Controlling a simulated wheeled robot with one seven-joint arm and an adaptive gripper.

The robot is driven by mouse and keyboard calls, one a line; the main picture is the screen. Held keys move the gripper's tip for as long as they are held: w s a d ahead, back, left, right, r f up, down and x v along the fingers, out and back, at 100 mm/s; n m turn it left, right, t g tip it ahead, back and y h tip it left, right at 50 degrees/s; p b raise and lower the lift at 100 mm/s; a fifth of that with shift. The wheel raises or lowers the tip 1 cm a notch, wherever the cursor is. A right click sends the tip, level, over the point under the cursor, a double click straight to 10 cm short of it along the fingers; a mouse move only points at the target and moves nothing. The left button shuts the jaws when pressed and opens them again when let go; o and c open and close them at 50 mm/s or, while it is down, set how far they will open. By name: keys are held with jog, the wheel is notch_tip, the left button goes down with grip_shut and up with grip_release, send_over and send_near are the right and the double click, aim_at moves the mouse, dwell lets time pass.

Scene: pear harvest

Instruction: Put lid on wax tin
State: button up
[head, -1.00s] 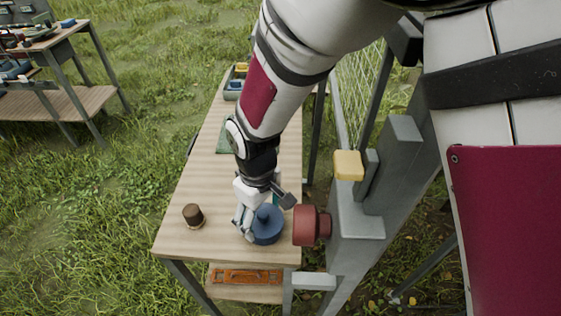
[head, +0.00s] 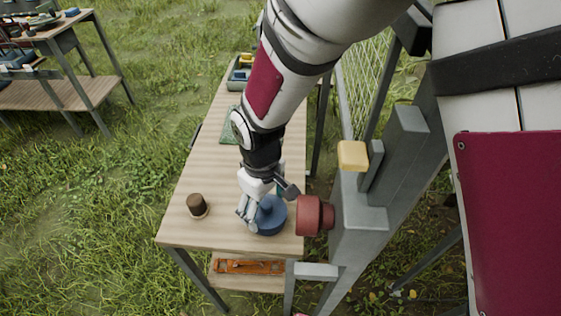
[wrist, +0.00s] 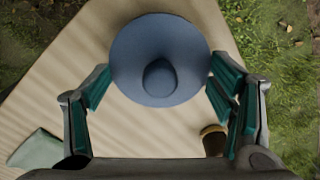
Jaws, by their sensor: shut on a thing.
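A blue round lid (wrist: 160,55) with a raised knob sits between the teal-padded fingers of my gripper in the wrist view. In the head view the blue lid (head: 271,215) is at the near right part of the wooden table. My gripper (head: 258,212) reaches down over it, shut on the lid at its rim. Some blue side shows below the rim in the head view. What lies under the lid is hidden, so I cannot tell whether it rests on the wax tin or is held above it.
A small dark brown cylinder (head: 197,204) stands on the table (head: 190,228) to the left; it also shows in the wrist view (wrist: 213,141). A green cloth (head: 229,138) and a tray (head: 237,80) lie farther back. A red round part (head: 313,215) is close right of the lid.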

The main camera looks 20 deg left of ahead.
aim_at(265, 203)
jog(key=shift+f, duration=0.4)
jog(key=o, duration=0.7)
jog(key=shift+o, duration=0.2)
jog(key=shift+r+p, duration=2.7)
jog(key=shift+r, duration=2.8)
